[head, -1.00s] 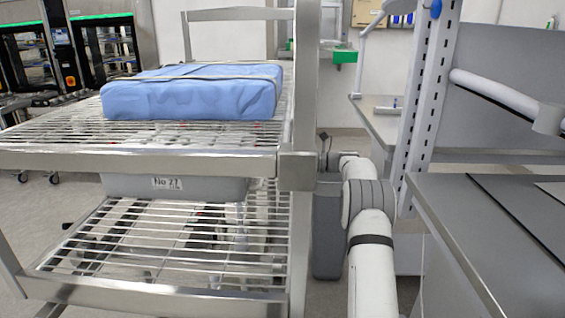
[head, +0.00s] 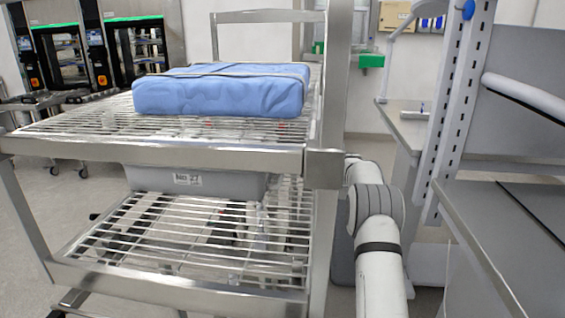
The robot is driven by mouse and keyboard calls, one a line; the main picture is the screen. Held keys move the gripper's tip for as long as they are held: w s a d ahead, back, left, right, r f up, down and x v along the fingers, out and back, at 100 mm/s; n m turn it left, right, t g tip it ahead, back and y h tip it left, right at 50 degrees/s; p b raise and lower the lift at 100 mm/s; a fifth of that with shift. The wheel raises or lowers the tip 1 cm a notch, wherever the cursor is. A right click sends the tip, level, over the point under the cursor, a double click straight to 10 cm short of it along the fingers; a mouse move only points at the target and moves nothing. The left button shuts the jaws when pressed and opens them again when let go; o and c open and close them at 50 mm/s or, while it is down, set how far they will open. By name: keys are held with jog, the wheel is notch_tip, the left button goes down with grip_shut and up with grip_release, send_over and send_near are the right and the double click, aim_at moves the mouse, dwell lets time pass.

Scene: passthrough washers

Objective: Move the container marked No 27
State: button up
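The grey container (head: 222,184) with a white label reading "No 27" shows under the upper wire shelf of a metal rack cart, above the lower wire shelf. Its upper part is hidden by the front rail of the upper shelf. What it rests on or hangs from I cannot tell. My white arm reaches forward on the right of the cart, and its far end is hidden behind the cart's right post. My gripper does not show.
The cart's upper shelf (head: 80,130) carries a blue wrapped bundle (head: 220,92). The lower shelf (head: 150,250) looks mostly bare. A grey workbench (head: 500,240) with a slotted upright (head: 455,120) stands at right. Machines with green lights (head: 95,50) stand at back left.

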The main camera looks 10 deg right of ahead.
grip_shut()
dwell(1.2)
